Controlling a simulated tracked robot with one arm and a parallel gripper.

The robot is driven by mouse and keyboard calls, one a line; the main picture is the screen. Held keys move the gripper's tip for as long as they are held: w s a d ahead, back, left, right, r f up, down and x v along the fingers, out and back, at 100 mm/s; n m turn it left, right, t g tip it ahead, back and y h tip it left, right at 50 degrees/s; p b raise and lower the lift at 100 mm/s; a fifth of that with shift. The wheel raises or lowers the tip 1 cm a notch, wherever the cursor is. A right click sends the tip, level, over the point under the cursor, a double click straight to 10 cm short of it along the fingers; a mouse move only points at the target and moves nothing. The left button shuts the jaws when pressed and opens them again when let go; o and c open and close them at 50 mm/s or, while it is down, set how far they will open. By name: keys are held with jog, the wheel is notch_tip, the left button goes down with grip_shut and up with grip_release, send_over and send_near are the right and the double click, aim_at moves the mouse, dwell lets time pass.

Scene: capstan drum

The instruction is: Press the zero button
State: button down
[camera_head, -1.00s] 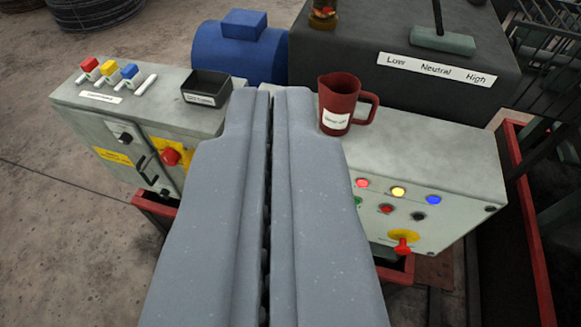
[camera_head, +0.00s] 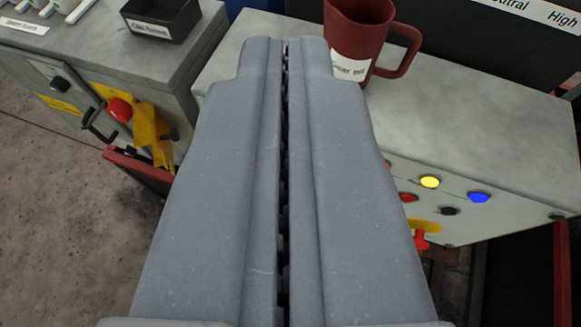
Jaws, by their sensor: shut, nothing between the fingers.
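My gripper (camera_head: 285,42) is shut and empty, its two long grey fingers lying side by side over the right-hand control box (camera_head: 470,110). I cannot read which one is the zero button; the rest of the panel is hidden by the fingers. A red switch handle (camera_head: 421,240) on a yellow plate sits lower on the panel.
A red mug (camera_head: 352,30) with a label stands on the box top by the right fingertip. A black tray (camera_head: 160,18) sits on the left cabinet (camera_head: 110,55), which has a red knob (camera_head: 119,110) and yellow tag. Bare floor (camera_head: 60,220) lies at lower left.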

jog(key=w+f+g+y, duration=0.1)
jog(key=w+f, duration=0.3)
jog(key=f, duration=0.6)
jog(key=w+f, duration=0.3)
jog(key=f, duration=0.7)
jog(key=a+f+y, duration=0.1)
jog(key=a+f, duration=0.1)
jog(key=f, duration=0.9)
jog(key=a+f+g+y, duration=0.1)
jog(key=a+f, duration=0.1)
jog(key=f, duration=0.9)
jog(key=shift+s+a+f+n+y, duration=0.25)
jog(key=shift+s+a+n+y, duration=0.05)
jog(key=shift+a+n+y, duration=0.1)
jog(key=shift+w, duration=0.1)
jog(key=w+d+b, duration=0.2)
jog(key=w+b, duration=0.6)
jog(key=shift+r, duration=0.3)
jog(key=shift+w+d+b, duration=0.1)
jog(key=shift+d+b, duration=0.1)
jog(key=shift+b, duration=0.35)
